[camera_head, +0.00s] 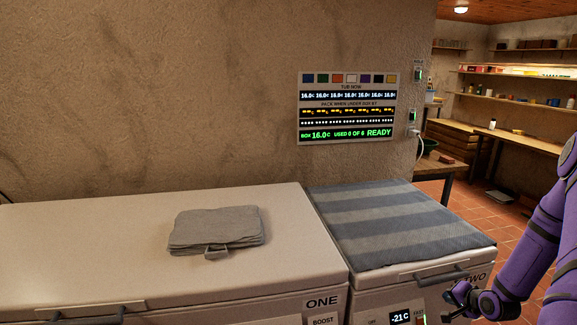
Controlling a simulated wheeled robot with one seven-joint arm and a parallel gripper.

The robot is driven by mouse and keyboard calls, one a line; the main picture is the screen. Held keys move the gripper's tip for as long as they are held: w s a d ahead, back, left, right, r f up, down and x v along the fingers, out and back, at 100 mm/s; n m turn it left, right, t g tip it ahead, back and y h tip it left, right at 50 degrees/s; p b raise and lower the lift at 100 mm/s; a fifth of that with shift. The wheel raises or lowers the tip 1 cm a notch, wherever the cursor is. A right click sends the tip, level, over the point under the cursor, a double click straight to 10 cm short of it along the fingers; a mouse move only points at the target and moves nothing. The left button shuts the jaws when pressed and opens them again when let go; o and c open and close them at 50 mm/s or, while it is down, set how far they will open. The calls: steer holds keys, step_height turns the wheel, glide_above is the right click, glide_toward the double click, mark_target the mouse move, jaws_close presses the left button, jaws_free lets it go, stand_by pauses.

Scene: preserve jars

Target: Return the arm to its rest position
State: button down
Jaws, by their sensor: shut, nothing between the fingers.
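My purple arm (552,235) comes in at the right edge of the head view. My black gripper (450,303) hangs at the lower right, in front of the chest freezer marked TWO (372,290). It is shut and holds nothing. Its fingertips are small and partly dark against the freezer front. I cannot tell whether it touches the front or the handle (440,276) just above it.
Freezer ONE (90,240) stands at the left, lid shut, with a folded grey cloth (215,229) on top. A striped grey mat (400,222) covers freezer TWO's lid. A display panel (347,107) hangs on the wall. Shelves and a workbench (520,138) stand beyond a tiled floor (490,195).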

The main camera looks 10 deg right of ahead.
steer(key=w+a+r+n+g+h, duration=0.1)
steer(key=w+a+r+n, duration=0.1)
steer(key=r, duration=0.7)
steer(key=w+a+r+n+g+h, duration=0.1)
steer(key=w+a+r+n+g, duration=0.15)
steer(key=r, duration=0.75)
steer(key=s+a+r+n+h, duration=0.1)
steer(key=s+a+r, duration=0.1)
steer(key=a+r, duration=0.45)
steer(key=s+a+r+n, duration=0.1)
steer(key=a+r+n, duration=0.15)
steer(key=r, duration=0.65)
steer(key=s+a+r+n+y, duration=0.1)
steer(key=s+a+r, duration=0.3)
steer(key=s+a, duration=0.2)
steer(key=s+a+r+n+g+y, duration=0.1)
steer(key=s+a+r, duration=0.4)
steer(key=s, duration=0.5)
steer(key=s+a+r+n, duration=0.2)
steer(key=s+a+r, duration=0.3)
steer(key=s+a, duration=0.3)
steer(key=shift+s+a+n+y, duration=0.3)
steer(key=shift+s+n+y, duration=0.1)
steer(key=shift+s, duration=0.05)
steer(key=shift+r+g, duration=0.1)
steer(key=shift+g, duration=0.15)
